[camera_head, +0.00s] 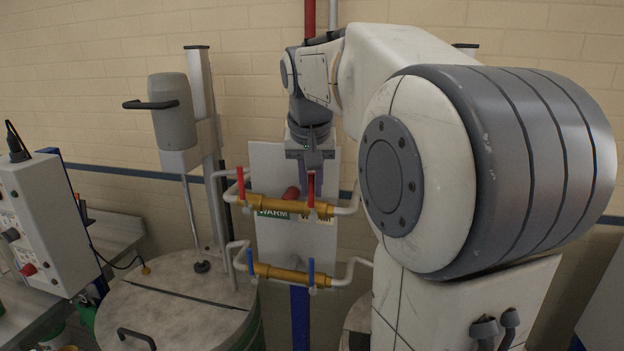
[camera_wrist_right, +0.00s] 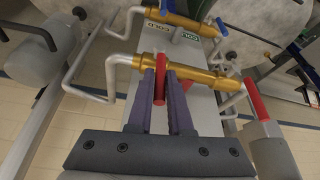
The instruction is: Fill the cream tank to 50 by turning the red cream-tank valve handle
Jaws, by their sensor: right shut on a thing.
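Two upright red handles stand on the upper brass valve bar in the head view: a left one (camera_head: 241,184) and a right one (camera_head: 311,190). My right gripper (camera_head: 312,178) is at the right handle, reaching down from above. In the right wrist view its purple fingers (camera_wrist_right: 166,92) are shut around a red handle (camera_wrist_right: 160,80). Another red part (camera_wrist_right: 256,99) shows to the right there. I cannot read which handle belongs to the cream tank. No level reading is legible. My left gripper is out of view.
The brass bar (camera_head: 281,206) has a green WARM label below it. A lower bar (camera_head: 283,273) carries blue handles (camera_head: 311,271). A round lidded tank (camera_head: 165,310) with a mixer stands at left, near a control box (camera_head: 45,225). My right arm hides the right side.

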